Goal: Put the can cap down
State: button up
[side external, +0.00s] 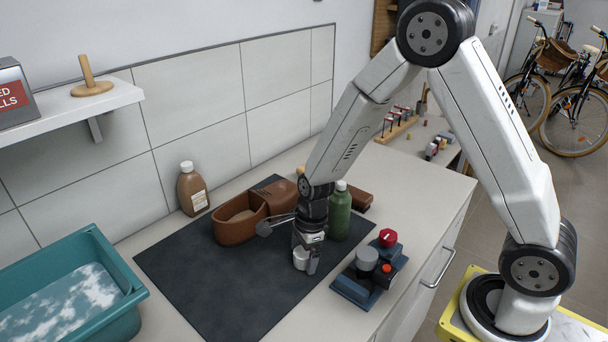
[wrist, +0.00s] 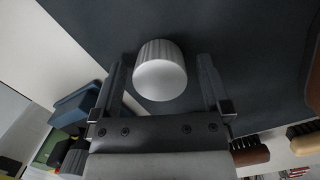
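The can cap, seemingly the whitish-grey ribbed cylinder (side external: 300,258), is at my gripper, low over the dark mat (side external: 190,265). In the wrist view the cap (wrist: 160,72) lies between the two fingers, its smooth round face toward the camera. My gripper (wrist: 160,64) is open, with a visible gap between the cap and each finger. In the side view my gripper (side external: 306,264) points down, and one finger partly hides the cap. Whether the cap's underside touches the mat is hard to tell.
A blue fixture (side external: 352,290) with a grey cylinder and red knob (side external: 388,237) stands right of my gripper. A green bottle (side external: 340,215) and brown container (side external: 237,227) stand behind. A brown bottle (side external: 192,190) and teal basin (side external: 120,318) are left. The mat's front left is clear.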

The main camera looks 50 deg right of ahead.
jog(key=shift+r, duration=0.1)
notch_tip(320, 180, up, 12)
jog(key=d, duration=0.1)
jog(key=shift+s+d, duration=0.35)
dwell(0.6)
jog(key=shift+s, duration=0.1)
dwell(0.6)
jog(key=s+d+f+n+t+h, duration=0.1)
jog(key=s+n, duration=0.8)
jog(key=n, duration=1.3)
jog(key=shift+d+f+n+t+h, duration=0.3)
jog(key=shift+d+f+t, duration=0.1)
jog(key=shift+d+f, duration=0.3)
